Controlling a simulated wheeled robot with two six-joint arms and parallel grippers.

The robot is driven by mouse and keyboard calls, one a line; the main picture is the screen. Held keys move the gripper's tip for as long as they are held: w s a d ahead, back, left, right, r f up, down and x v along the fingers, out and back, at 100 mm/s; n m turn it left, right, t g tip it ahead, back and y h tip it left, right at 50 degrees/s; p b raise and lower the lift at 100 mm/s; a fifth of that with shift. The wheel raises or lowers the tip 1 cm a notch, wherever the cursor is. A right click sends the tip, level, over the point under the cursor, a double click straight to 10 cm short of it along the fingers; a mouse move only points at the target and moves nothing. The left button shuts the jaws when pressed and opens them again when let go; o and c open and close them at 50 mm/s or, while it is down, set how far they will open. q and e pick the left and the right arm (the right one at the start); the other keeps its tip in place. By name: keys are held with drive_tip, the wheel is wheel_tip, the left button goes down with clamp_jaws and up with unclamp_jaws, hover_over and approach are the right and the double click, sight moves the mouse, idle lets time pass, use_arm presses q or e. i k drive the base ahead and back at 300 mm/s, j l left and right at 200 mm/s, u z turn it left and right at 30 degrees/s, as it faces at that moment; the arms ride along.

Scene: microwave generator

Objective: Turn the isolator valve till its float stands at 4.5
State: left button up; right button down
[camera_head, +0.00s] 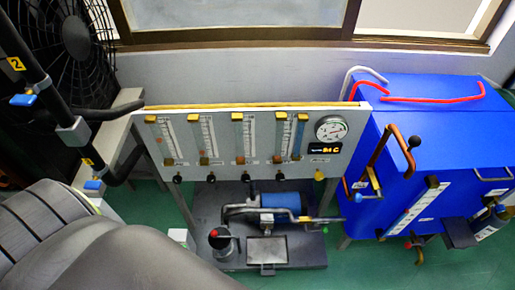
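A pale upright panel (222,120) stands in the middle, carrying several flow-meter tubes with printed scales. The left tube (163,135) and the second tube (207,135) stand apart from the third tube (240,135) and those farther right. Small brown or reddish pieces sit low on the tubes. Float readings are too small to read. Black knobs, such as the left knob (178,180) and the middle knob (245,178), line the lower edge. I cannot tell which one is the isolator valve. Neither of my grippers is visible.
A round gauge (330,129) is at the panel's right. Below is a dark base with a blue motor (285,200). A blue cabinet (445,125) with pipes stands right. Black pipes with blue handles (23,100) and a fan (75,40) are left. A grey rounded form fills the lower left.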

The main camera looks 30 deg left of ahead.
sight(211, 179)
drive_tip(key=u, duration=1.4)
